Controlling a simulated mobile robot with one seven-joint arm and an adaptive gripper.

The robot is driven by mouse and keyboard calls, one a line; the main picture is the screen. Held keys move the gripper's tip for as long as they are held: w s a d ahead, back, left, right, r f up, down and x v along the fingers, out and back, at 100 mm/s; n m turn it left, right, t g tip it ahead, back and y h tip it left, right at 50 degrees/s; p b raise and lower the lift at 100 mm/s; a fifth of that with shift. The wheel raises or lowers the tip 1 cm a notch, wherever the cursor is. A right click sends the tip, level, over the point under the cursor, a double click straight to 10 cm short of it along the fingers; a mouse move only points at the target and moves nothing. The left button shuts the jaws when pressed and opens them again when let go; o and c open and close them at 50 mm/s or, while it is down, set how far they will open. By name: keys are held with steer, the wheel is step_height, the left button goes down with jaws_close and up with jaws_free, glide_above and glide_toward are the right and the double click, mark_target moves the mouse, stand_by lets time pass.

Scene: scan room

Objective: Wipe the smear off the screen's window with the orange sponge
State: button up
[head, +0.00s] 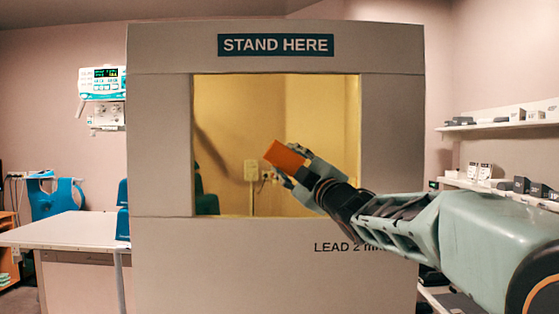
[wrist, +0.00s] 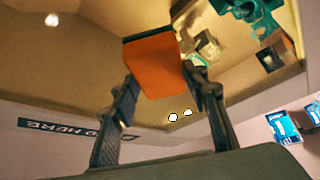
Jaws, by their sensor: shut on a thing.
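The orange sponge (head: 286,154) is held in my gripper (head: 292,166), in front of the right half of the screen's yellowish window (head: 240,110). In the wrist view the sponge (wrist: 155,65) sits between the two fingers of my gripper (wrist: 160,88), close to the window (wrist: 60,70). I cannot tell whether it touches the pane. A dark slanting streak, which looks like the smear (head: 210,150), shows at the window's left side, left of the sponge and apart from it. The screen (head: 160,150) stands upright.
A white table (head: 70,230) stands left of the screen, with a blue chair (head: 55,197) behind it. A monitor (head: 102,82) hangs at upper left. Shelves (head: 500,125) with small boxes line the right wall. The window's left half has nothing in front of it.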

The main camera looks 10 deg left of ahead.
steer(key=shift+w+d+p, duration=0.2)
steer(key=shift+d, duration=0.65)
steer(key=shift+w+d+p, duration=0.2)
steer(key=shift+d, duration=0.65)
steer(key=shift+w+d+p, duration=0.2)
steer(key=shift+d, duration=0.65)
steer(key=s+d+b, duration=0.1)
steer(key=s+b, duration=0.1)
steer(key=s, duration=0.4)
steer(key=shift+d+b, duration=0.15)
steer(key=shift+b, duration=0.15)
steer(key=s, duration=0.1)
steer(key=s+b, duration=0.1)
steer(key=s, duration=0.1)
steer(key=shift+d+r, duration=0.1)
steer(key=shift+d, duration=0.2)
